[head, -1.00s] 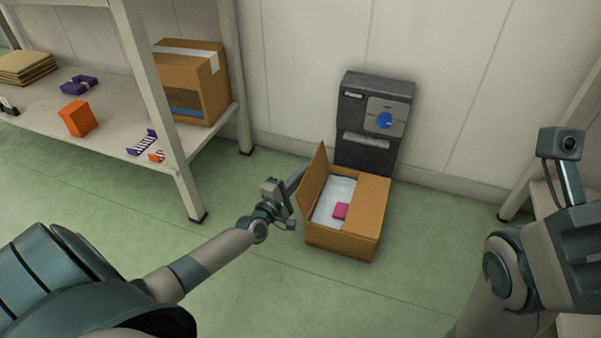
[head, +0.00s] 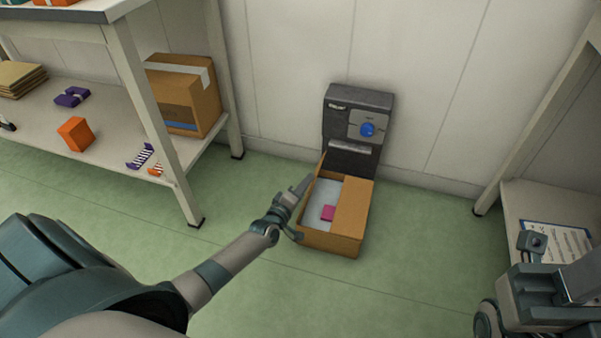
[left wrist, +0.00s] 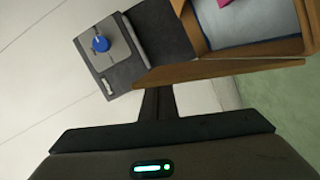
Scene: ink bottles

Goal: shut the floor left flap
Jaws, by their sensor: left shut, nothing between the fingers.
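An open cardboard box (head: 330,240) stands on the green floor. Its right flap (head: 352,208) lies flat over the right side. Its left flap (head: 315,178) stands raised, seen nearly edge-on; in the left wrist view it is the tan strip (left wrist: 215,70). Inside are a pale lining (head: 335,192) and a pink item (head: 328,213). My left gripper (head: 303,186) is shut and empty, at the outer left side of the raised flap. I cannot tell whether it touches the flap. My right arm shows at the lower right; its fingers are not visible.
A dark grey machine with a blue dial (head: 367,130) stands behind the box against the wall. A shelf unit (head: 190,205) is at the left, with a taped carton (head: 185,95) on it. Another shelf with a clipboard (head: 555,242) is at the right. Floor before the box is clear.

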